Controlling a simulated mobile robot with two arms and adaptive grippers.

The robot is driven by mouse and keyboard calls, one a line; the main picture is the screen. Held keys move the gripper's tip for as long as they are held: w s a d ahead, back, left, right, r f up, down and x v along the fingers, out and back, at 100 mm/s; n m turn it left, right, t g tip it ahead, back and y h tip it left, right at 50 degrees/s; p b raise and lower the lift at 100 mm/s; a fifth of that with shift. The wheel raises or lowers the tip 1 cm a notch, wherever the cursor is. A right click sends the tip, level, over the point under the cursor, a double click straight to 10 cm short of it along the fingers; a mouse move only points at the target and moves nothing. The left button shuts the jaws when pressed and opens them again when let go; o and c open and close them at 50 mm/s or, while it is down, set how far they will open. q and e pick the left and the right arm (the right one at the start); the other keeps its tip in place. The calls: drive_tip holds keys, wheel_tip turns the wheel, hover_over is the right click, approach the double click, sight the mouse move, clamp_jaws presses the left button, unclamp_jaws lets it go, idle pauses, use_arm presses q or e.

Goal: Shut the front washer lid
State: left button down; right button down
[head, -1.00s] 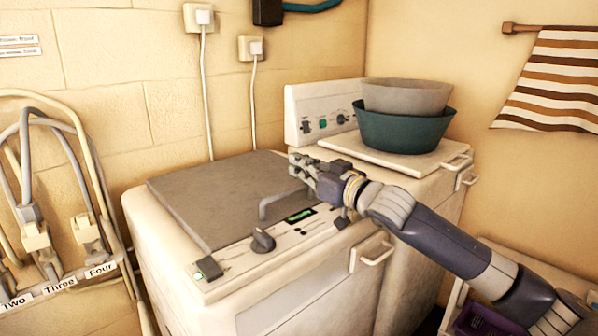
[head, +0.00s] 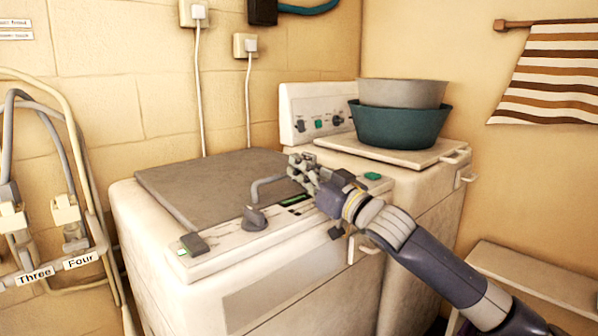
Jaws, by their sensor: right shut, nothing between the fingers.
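The front washer (head: 300,285) is a worn cream machine in the middle of the head view. Its grey lid (head: 205,185) lies flat over the top, level with the control panel, and looks closed. A grey bar handle (head: 262,188) stands at the lid's front right. My right gripper (head: 296,165) is shut and empty above the lid's right front corner, by the handle. I cannot tell whether it touches the lid. It hides part of the panel and the lid's right edge. My left gripper is out of view.
A second washer (head: 430,190) stands behind, with a teal basin (head: 400,126) and a grey basin (head: 400,93) stacked on its lid. Labelled hoses (head: 70,150) hang at left. A bench (head: 535,280) is at lower right. A striped towel (head: 550,75) hangs on the wall.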

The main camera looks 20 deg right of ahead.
idle(0.3)
drive_tip(key=v, duration=1.2)
idle(0.3)
